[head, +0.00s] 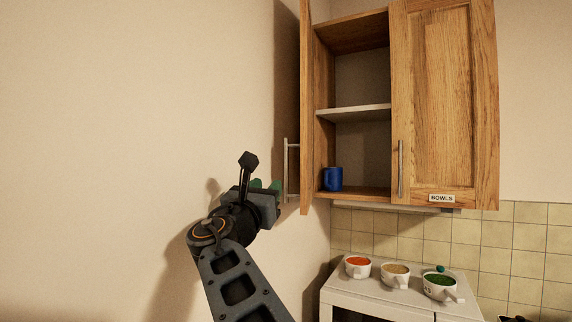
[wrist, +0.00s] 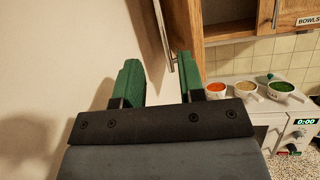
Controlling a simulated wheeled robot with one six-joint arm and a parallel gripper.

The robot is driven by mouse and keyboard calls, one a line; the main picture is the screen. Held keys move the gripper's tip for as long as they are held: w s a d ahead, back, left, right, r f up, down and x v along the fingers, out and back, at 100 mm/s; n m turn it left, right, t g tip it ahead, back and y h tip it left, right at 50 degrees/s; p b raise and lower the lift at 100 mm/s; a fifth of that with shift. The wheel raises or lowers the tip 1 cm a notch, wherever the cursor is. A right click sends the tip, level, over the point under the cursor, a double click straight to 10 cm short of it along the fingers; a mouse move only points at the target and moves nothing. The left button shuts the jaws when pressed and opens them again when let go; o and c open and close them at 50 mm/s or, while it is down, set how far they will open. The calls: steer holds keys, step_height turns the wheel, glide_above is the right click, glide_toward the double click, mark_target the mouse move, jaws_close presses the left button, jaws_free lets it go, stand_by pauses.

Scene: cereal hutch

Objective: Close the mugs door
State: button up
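The open door (head: 306,110) of the wall cabinet stands swung out on the left, seen nearly edge-on, with its metal handle (head: 287,170) on the side facing the left wall. No label shows on this door. A blue mug (head: 332,179) stands on the cabinet's bottom shelf behind the opening. My gripper (head: 266,184) is just left of the door handle in the head view. In the wrist view my gripper's green fingers (wrist: 158,82) are apart with nothing between them, and the handle (wrist: 164,35) is beyond the fingertips, near the right finger.
The right cabinet door (head: 445,95), labelled BOWLS, is shut. Below, a white appliance (head: 385,300) carries an orange-filled cup (head: 358,268), a tan-filled cup (head: 396,275) and a green-filled cup (head: 440,287). The bare wall (head: 130,130) is close on the left.

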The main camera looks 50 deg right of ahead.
mark_target(286, 162)
steer(key=shift+n, duration=0.4)
steer(key=p+x, duration=0.2)
steer(key=x, duration=0.2)
steer(key=p+x, duration=0.1)
steer(key=x, duration=0.4)
steer(key=p+x, duration=0.2)
steer(key=x, duration=0.2)
steer(key=shift+d+r+p, duration=0.25)
steer(key=shift+r+p, duration=0.05)
steer(key=shift+r, duration=0.2)
steer(key=shift+c, duration=0.4)
jaws_close()
